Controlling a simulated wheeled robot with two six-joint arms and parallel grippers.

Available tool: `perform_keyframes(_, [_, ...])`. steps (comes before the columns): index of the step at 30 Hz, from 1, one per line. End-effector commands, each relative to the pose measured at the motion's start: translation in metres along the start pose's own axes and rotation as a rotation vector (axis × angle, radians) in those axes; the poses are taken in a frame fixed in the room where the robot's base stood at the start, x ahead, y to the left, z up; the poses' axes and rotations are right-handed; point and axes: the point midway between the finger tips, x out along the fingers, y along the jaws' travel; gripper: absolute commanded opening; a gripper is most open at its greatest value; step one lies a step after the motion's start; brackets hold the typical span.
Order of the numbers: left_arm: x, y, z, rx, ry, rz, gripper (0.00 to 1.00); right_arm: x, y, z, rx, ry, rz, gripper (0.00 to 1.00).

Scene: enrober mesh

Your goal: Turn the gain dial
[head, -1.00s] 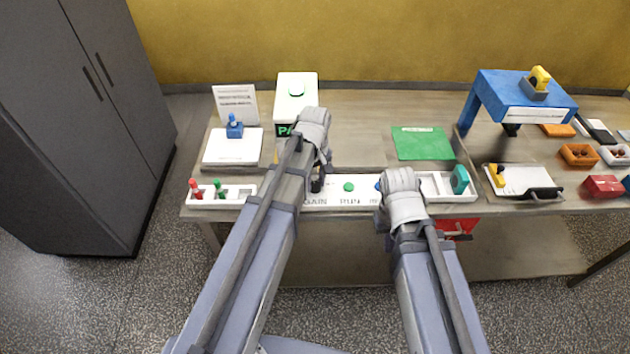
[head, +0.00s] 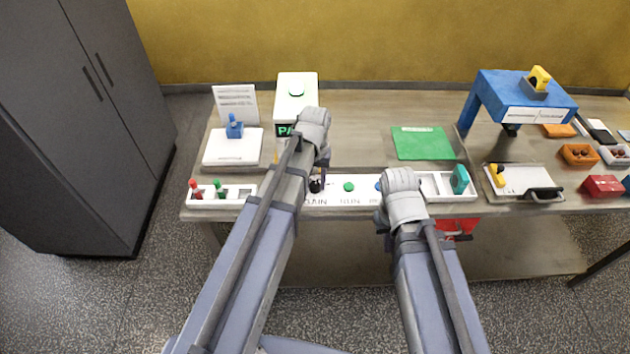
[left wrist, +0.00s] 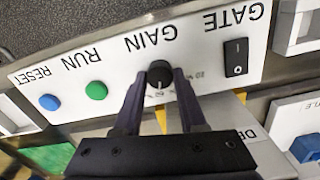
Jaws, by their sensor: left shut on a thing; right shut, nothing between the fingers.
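The gain dial (left wrist: 159,73) is a black round knob on the white control panel (left wrist: 122,66), between the printed word GAIN and a small scale. It has a pale pointer mark. My left gripper (left wrist: 160,84) is shut on the dial, one dark finger on each side, in the left wrist view. In the head view the dial (head: 315,186) shows just below my left gripper (head: 321,177). My right gripper (head: 402,205) is near the panel's right part in the head view; it is shut and empty, its fingertips mostly hidden by its wrist.
The panel also carries a green RUN button (left wrist: 96,90), a blue RESET button (left wrist: 49,102) and a black GATE rocker switch (left wrist: 236,57). In the head view, a tray with red and green pegs (head: 238,192) lies left of the panel. A green mat (head: 422,143) lies behind.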

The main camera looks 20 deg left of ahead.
Motion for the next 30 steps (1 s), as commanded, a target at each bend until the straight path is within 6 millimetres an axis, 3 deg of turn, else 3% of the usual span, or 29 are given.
perform_keyframes(19, [0.0, 0.0, 0.0001, 0.053, 0.0, 0.0, 0.0, 0.0, 0.0, 0.0, 0.0, 0.0, 0.0, 0.0])
perform_keyframes(20, [0.0, 0.0, 0.0001, 0.053, 0.0, 0.0, 0.42, 0.0, 0.0, 0.0, 0.0, 0.0, 0.0, 0.0])
perform_keyframes(27, [0.0, 0.0, 0.0, 0.052, 0.0, 0.0, 0.69, 0.0, 0.0, 0.0, 0.0, 0.0, 0.0, 0.0])
perform_keyframes(30, [0.0, 0.0, 0.0, 0.052, 0.0, 0.0, 0.71, 0.0, 0.0, 0.0, 0.0, 0.0, 0.0, 0.0])
